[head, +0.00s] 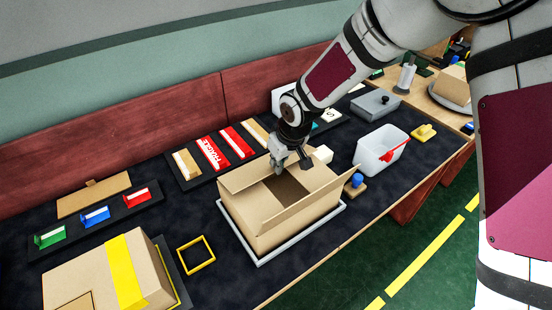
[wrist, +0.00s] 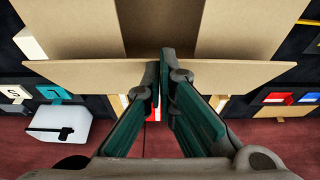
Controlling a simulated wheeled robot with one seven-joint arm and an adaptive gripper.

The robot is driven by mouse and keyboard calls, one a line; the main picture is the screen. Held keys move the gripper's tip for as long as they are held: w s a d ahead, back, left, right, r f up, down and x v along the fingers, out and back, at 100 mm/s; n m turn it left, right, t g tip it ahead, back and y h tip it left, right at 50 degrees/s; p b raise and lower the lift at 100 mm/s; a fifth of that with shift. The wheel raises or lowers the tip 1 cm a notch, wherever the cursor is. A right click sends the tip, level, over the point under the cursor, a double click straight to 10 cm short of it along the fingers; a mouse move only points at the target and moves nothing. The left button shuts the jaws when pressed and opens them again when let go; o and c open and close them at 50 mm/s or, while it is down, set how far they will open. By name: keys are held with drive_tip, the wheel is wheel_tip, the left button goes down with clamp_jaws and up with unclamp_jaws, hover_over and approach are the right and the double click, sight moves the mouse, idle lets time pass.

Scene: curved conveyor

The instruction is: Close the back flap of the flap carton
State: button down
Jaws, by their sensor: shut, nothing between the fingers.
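The flap carton (head: 265,238) is a tan box in the middle of the bench. Its two side flaps lie folded inward, with a dark gap between them. The back flap (head: 241,174) stands raised along the wall side; in the wrist view it is a wide tan strip (wrist: 90,73) across the picture. The front flap (head: 300,210) slants outward on the near side. My gripper (head: 279,165) is at the middle of the back flap, fingers together and empty. In the wrist view the fingertips (wrist: 166,55) overlap the flap; whether they touch it, I cannot tell.
A light grey tray (head: 262,262) is under the carton. A taped carton (head: 85,280) and a yellow frame (head: 196,255) are to its left. A white bin (head: 368,160) and a blue knob (head: 357,180) are to its right. Label holders (head: 212,152) line the wall side.

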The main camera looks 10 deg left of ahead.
drive_tip(key=shift+s+d+f+b, duration=0.25)
drive_tip(key=shift+f+b, duration=0.05)
drive_tip(key=shift+f, duration=0.4)
drive_tip(key=shift+s+d+f+b, duration=0.2)
drive_tip(key=shift+f+b, duration=0.05)
drive_tip(key=shift+f, duration=0.4)
drive_tip(key=shift+r+p, duration=0.45)
drive_tip(key=shift+r, duration=0.5)
